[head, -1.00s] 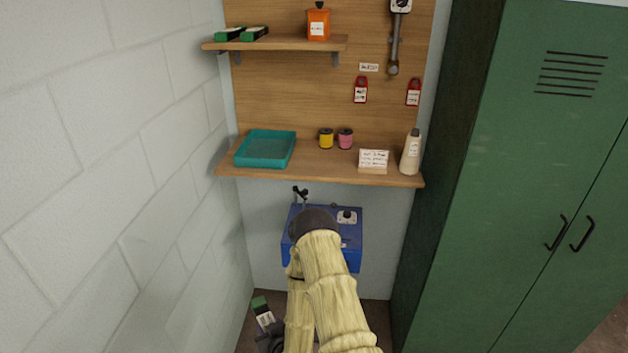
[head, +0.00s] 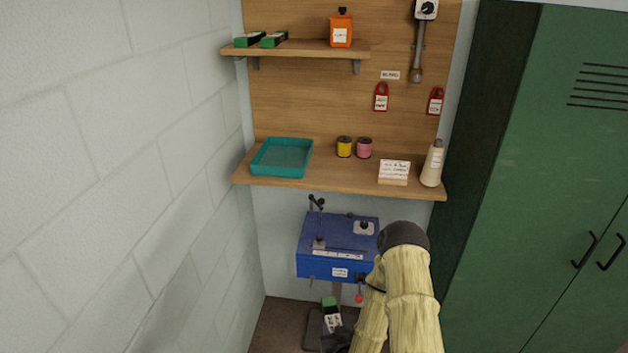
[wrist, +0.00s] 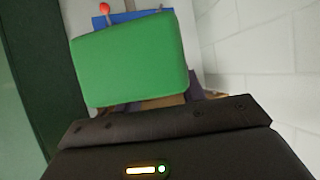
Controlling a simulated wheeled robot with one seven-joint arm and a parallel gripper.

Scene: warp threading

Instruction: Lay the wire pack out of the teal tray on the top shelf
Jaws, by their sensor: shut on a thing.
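My gripper (head: 338,337) is low in the head view, below the shelves, and shut on a pack with a green end and white label, likely the wire pack (head: 332,320). In the wrist view the pack's green end (wrist: 130,60) stands out beyond the jaws (wrist: 165,125). The teal tray (head: 256,166) is at the left of the lower shelf and looks empty. The top shelf (head: 312,49) carries two green and black packs (head: 273,39) at its left and an orange bottle (head: 341,32) toward its right. Bare board lies between them.
The lower shelf (head: 350,188) also holds a yellow spool (head: 344,147), a pink spool (head: 364,148), a white card (head: 394,171) and a cream bottle (head: 433,165). A blue machine (head: 325,265) stands below. A wall is left, a green locker (head: 540,190) right.

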